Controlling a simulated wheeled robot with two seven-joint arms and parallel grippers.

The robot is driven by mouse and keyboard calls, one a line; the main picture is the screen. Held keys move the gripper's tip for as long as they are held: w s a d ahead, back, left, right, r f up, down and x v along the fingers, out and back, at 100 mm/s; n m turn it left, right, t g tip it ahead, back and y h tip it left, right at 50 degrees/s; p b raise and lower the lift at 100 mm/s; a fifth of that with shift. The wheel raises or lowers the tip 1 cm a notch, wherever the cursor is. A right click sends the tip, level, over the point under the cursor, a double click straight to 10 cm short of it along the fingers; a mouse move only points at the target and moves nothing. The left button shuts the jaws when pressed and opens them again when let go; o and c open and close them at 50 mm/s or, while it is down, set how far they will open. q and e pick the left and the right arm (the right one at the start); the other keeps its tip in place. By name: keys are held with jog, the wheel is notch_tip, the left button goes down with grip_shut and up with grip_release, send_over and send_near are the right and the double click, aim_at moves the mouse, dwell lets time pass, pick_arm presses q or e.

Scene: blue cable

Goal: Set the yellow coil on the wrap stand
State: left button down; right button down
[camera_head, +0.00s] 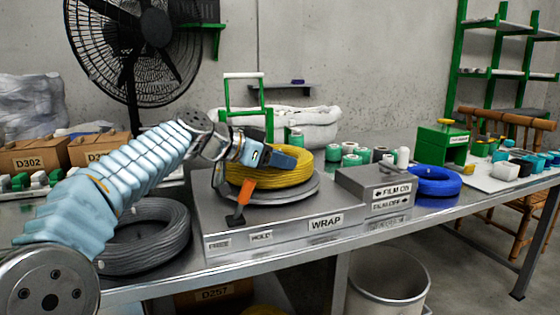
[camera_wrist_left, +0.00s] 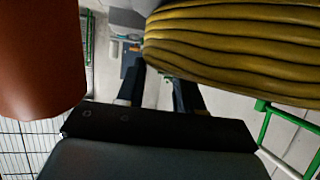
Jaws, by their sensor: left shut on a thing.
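The yellow coil (camera_head: 285,175) lies flat over the round grey turntable (camera_head: 285,195) of the wrap stand (camera_head: 285,235). I cannot tell whether it rests fully on the turntable. My left gripper (camera_head: 280,160) is at the coil's near left top edge, shut on it. In the left wrist view the coil (camera_wrist_left: 235,45) fills the upper right, and the fingers (camera_wrist_left: 158,95) show beside it, partly hidden. An orange-handled lever (camera_head: 245,190) stands on the stand's left side, close to the gripper. An orange shape (camera_wrist_left: 40,60) fills the wrist view's left. My right gripper is out of view.
A grey coil (camera_head: 145,240) lies left of the stand, partly behind my left arm. A blue coil (camera_head: 435,182) lies right of the FILM ON box (camera_head: 375,188). Green and white spools (camera_head: 352,155) stand behind. A bin (camera_head: 388,278) is below the bench edge.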

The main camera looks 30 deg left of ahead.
pick_arm(q)
jog(key=shift+f+b, duration=0.1)
jog(key=shift+b, duration=0.3)
dwell(0.4)
jog(key=c, duration=1.1)
grip_release()
jog(key=o, duration=0.6)
jog(key=shift+f, duration=0.2)
jog(key=shift+r, duration=0.15)
jog(key=shift+r+p, duration=2.75)
jog(key=shift+r, duration=0.7)
